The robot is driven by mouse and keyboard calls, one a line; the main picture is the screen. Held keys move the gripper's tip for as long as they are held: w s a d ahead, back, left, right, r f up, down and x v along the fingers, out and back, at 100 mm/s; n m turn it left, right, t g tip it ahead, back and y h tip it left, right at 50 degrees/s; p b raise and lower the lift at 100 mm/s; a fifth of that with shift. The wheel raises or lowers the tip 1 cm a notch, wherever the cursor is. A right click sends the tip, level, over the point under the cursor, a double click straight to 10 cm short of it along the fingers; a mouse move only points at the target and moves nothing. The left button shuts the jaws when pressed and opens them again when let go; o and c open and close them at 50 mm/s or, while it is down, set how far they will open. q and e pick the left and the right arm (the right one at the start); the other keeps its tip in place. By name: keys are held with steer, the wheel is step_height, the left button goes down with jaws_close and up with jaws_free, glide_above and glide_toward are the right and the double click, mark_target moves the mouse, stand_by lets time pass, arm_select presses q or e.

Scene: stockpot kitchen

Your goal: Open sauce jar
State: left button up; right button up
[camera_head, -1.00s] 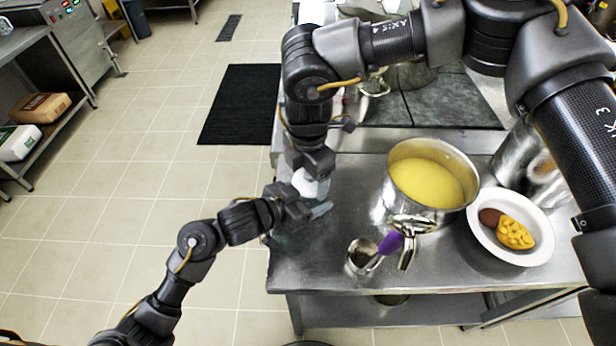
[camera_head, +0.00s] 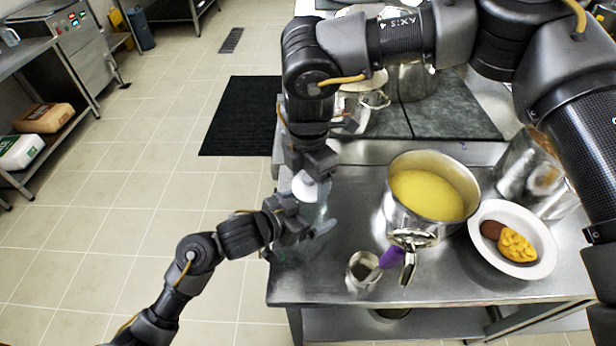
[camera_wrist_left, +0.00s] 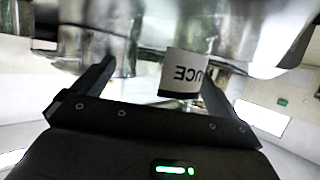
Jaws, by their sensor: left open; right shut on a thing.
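The sauce jar (camera_head: 313,212) is a clear glass jar near the left end of the steel table. Its white lid (camera_head: 309,188) shows under my right gripper (camera_head: 313,172), which comes down from above and is shut on the lid. Whether the lid is still joined to the glass cannot be told. My left gripper (camera_head: 318,232) is open, low beside the jar, and hides its lower part. In the left wrist view, the jar's white label (camera_wrist_left: 186,72) reads upside down between the open fingers of my left gripper (camera_wrist_left: 158,70).
A pot of yellow soup (camera_head: 430,195) stands right of the jar. A small metal container (camera_head: 362,272) with a purple-handled utensil (camera_head: 390,257) is near the front edge. A white plate of food (camera_head: 512,240) lies farther right. The table's left edge is close to the jar.

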arm_select(q)
steer(key=p+v, duration=0.1)
steer(key=v, duration=1)
steer(key=shift+s+a, duration=0.3)
